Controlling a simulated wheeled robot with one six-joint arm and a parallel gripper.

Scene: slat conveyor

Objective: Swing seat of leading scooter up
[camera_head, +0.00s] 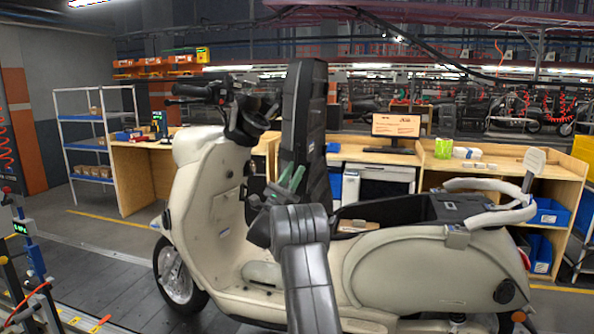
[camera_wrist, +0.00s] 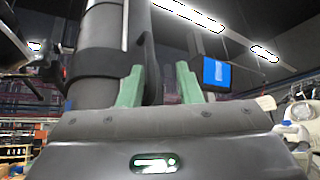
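The cream scooter (camera_head: 400,270) stands side-on on the slatted floor, its front wheel to the left. Its long black seat (camera_head: 304,110) stands upright, roughly vertical, at the front of the uncovered storage well (camera_head: 400,208). The seat also fills the upper left of the wrist view (camera_wrist: 100,45). My gripper (camera_head: 287,182), with green fingers, is beside the lower part of the raised seat. In the wrist view, the fingers (camera_wrist: 160,85) are apart, with a dark edge of the seat showing between or behind them. I cannot tell whether they touch it.
The handlebar (camera_head: 205,92) is left of the raised seat. The pale grab rail (camera_head: 490,205) is at the scooter's rear. Wooden workbenches (camera_head: 480,162) with a monitor (camera_head: 396,126) stand behind. A pole-like fixture (camera_head: 30,250) stands at the left front.

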